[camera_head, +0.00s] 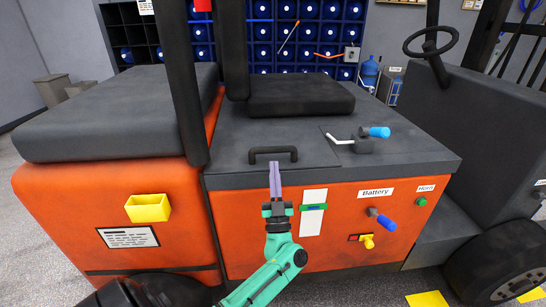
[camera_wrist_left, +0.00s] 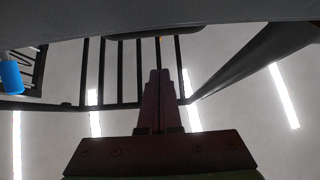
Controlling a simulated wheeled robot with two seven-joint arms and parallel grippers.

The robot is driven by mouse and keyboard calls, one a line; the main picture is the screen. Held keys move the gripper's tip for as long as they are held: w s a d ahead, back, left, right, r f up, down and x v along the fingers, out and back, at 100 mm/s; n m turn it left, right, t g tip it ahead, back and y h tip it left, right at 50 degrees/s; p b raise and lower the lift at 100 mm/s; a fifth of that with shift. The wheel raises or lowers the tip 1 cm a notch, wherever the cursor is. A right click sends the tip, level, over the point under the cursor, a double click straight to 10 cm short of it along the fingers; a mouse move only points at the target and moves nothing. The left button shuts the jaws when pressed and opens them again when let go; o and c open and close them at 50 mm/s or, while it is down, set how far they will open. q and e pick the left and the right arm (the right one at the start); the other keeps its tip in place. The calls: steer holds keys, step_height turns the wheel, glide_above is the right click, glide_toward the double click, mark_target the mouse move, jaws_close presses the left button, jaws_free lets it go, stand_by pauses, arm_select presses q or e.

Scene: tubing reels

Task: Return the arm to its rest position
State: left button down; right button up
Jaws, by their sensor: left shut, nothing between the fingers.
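My left arm is green and comes up from the bottom of the head view. Its left gripper (camera_head: 275,165) points upward with its two purple fingers together and nothing between them. The fingertips appear just below the black handle (camera_head: 273,150) on the grey top panel of the orange forklift (camera_head: 250,220); I cannot tell whether they touch it. In the left wrist view the closed fingers (camera_wrist_left: 158,80) point up toward the ceiling and the overhead guard bars. My right gripper is not in view.
The forklift side carries a yellow bin (camera_head: 147,208), a blue-handled lever (camera_head: 381,219), a yellow knob (camera_head: 367,241) and a green button (camera_head: 422,201). A lever with a blue grip (camera_head: 379,132) stands on top. A black seat (camera_head: 300,95) and steering wheel (camera_head: 431,42) are behind.

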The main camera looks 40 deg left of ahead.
arm_select(q)
steer(key=w+d+f+m+t+h+p, duration=0.1)
steer(key=d+f+m+h, duration=0.3)
steer(key=f+m+h, duration=0.5)
steer(key=w+d+f+m+h, duration=0.1)
steer(key=d+f+m+h, duration=0.15)
steer(key=f+h, duration=0.75)
steer(key=s+d+f+g+p, duration=0.1)
steer(key=s+d+f+g, duration=0.15)
steer(key=f, duration=0.65)
steer(key=s+d+f+g, duration=0.1)
steer(key=s+f+g, duration=0.2)
steer(key=f, duration=0.5)
steer(key=s+d+f+g+p, duration=0.15)
steer(key=s+f+g, duration=0.65)
steer(key=s+f, duration=0.9)
steer(key=s+f+g, duration=0.1)
steer(key=s+g, duration=0.1)
steer(key=s, duration=0.7)
steer(key=s+a+f+g, duration=0.1)
steer(key=s+f+g, duration=0.1)
steer(key=s, duration=0.7)
steer(key=shift+a+g, duration=0.15)
steer(key=shift+g, duration=0.6)
